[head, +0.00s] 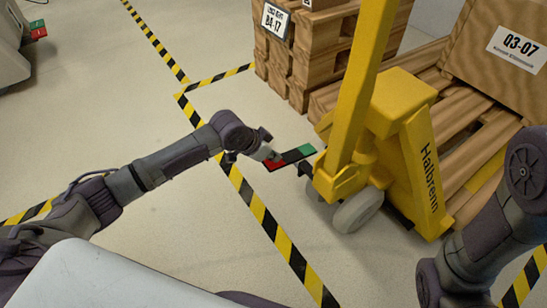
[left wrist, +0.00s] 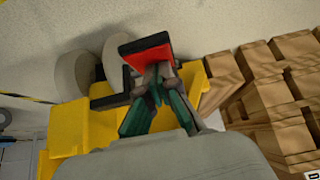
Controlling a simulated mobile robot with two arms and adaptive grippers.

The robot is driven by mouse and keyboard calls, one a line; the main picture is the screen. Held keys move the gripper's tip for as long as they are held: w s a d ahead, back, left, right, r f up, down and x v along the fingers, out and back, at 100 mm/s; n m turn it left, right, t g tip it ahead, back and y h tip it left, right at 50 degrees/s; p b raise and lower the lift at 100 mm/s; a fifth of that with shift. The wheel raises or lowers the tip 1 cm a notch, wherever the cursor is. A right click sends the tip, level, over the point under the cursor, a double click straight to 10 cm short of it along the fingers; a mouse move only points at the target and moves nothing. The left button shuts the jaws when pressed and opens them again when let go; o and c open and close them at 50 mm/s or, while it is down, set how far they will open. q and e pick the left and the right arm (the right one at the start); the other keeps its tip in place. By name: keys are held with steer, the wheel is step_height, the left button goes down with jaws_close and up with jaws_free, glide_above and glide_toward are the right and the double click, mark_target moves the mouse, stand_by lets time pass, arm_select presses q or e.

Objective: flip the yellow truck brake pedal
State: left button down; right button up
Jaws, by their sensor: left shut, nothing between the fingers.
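The yellow truck (head: 385,115) stands right of centre in the head view. Its brake pedal (head: 299,152) is a flat black rocker with a red end nearer my left arm and a green end farther right. My left gripper (head: 271,156) is shut and empty, its fingertips at the red end. In the left wrist view, the shut fingertips (left wrist: 157,77) overlap the lower edge of the red pedal face (left wrist: 147,52); I cannot tell whether they touch. The green end is not clear there. My right arm shows at the right, but its gripper is out of view.
A wooden pallet (head: 486,143) with a box labelled Q3-07 (head: 500,58) lies behind the truck. Grey wheels (head: 358,210) sit below the pedal. The floor left of the truck is open, with striped tape (head: 262,209).

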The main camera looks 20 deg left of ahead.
mark_target(268, 164)
arm_select(q)
steer(key=shift+s+a+f+t+h+p, duration=0.1)
steer(key=shift+s+f+t+h+p, duration=0.2)
steer(key=shift+t+p, duration=0.15)
steer(key=shift+s+a+f+t+h, duration=0.15)
steer(key=shift+f+t+h, duration=0.1)
steer(key=shift+f+t, duration=0.15)
steer(key=shift+s+a+f+t+h, duration=0.1)
steer(key=shift+f+t+h, duration=0.15)
steer(key=shift+f, duration=0.15)
steer(key=shift+f+p, duration=0.1)
steer(key=shift+p, duration=0.35)
steer(key=shift+a+f, duration=0.1)
steer(key=shift+f, duration=0.1)
